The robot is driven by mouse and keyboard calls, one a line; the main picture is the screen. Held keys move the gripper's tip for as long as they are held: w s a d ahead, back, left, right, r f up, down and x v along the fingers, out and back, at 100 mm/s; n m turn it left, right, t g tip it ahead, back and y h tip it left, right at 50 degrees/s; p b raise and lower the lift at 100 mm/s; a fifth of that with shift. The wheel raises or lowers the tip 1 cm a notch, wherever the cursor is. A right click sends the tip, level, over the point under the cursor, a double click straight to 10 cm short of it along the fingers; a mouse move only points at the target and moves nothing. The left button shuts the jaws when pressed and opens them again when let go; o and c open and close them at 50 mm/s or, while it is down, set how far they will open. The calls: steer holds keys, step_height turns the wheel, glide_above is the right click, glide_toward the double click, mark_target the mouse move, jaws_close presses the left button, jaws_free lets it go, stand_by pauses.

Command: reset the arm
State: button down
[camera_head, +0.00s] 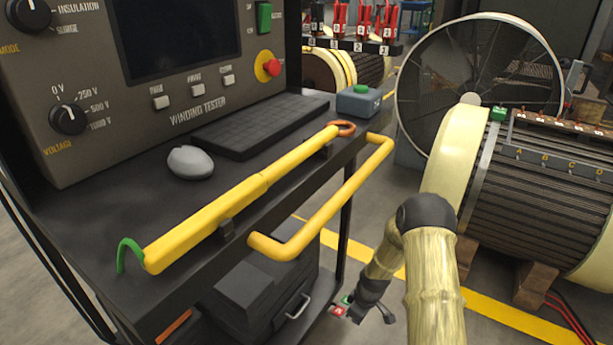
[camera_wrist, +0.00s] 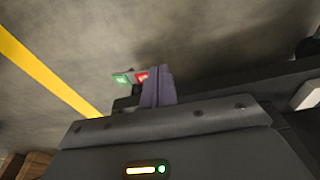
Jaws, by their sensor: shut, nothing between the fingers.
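My arm, with a bamboo-like covering, rises at the lower right of the head view and bends at a dark elbow. Its forearm hangs down and to the left beyond the cart's yellow handle. My gripper (camera_head: 341,305) is low beside the cart, its green and red tips close together. In the wrist view the gripper (camera_wrist: 134,77) shows the same green and red tips against grey floor. It is shut and empty. Part of the fingers is hidden behind the dark gripper body.
The black tester cart (camera_head: 95,250) fills the left, with its yellow handle (camera_head: 320,215) projecting near my forearm. A yellow hook pole (camera_head: 235,200) lies on its top. A large motor stator (camera_head: 530,205) on wooden blocks stands at right. Striped floor (camera_head: 520,318) lies between them.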

steer(key=s+r+m+p, duration=0.2)
steer(key=s+r+p, duration=0.15)
steer(key=r, duration=0.85)
steer(key=s+r+m+t+h+p, duration=0.1)
steer(key=s+r+m+p, duration=0.25)
steer(key=r, duration=0.75)
steer(key=s+r+m+p, duration=0.2)
steer(key=s+r+p, duration=0.15)
steer(key=r, duration=0.85)
steer(key=s+r+m+p, duration=0.3)
steer(key=s+r+p, duration=0.2)
steer(key=s+r, duration=0.5)
step_height(320, 180, up, 36)
steer(key=p, duration=3.6)
steer(key=shift+w+r+t, duration=0.25)
steer(key=shift+t, duration=0.05)
steer(key=shift+a, duration=0.1)
